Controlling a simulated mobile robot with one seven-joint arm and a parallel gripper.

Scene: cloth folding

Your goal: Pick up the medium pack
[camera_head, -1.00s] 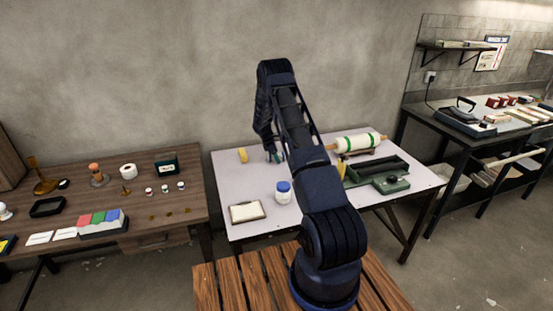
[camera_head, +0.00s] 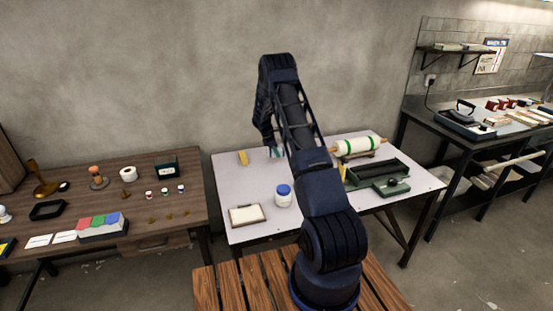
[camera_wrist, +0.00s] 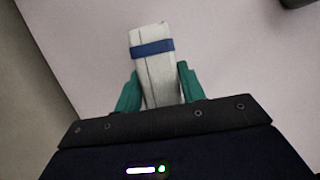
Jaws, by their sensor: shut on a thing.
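My gripper (camera_wrist: 160,92) is shut on a pale pack (camera_wrist: 156,68) with a blue band around it, seen in the wrist view. The teal fingers press on both long sides of the pack, and its banded end sticks out beyond them. In the head view my gripper (camera_head: 275,152) is over the back part of the white table (camera_head: 240,190). There the pack is largely hidden by my arm. I cannot tell from these views how far it is above the table.
A yellow block (camera_head: 243,158) lies left of my gripper. A blue-lidded jar (camera_head: 283,196) and a framed pad (camera_head: 247,215) are in front. A roller with green bands (camera_head: 358,146) and a dark green tray (camera_head: 376,172) are to the right.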

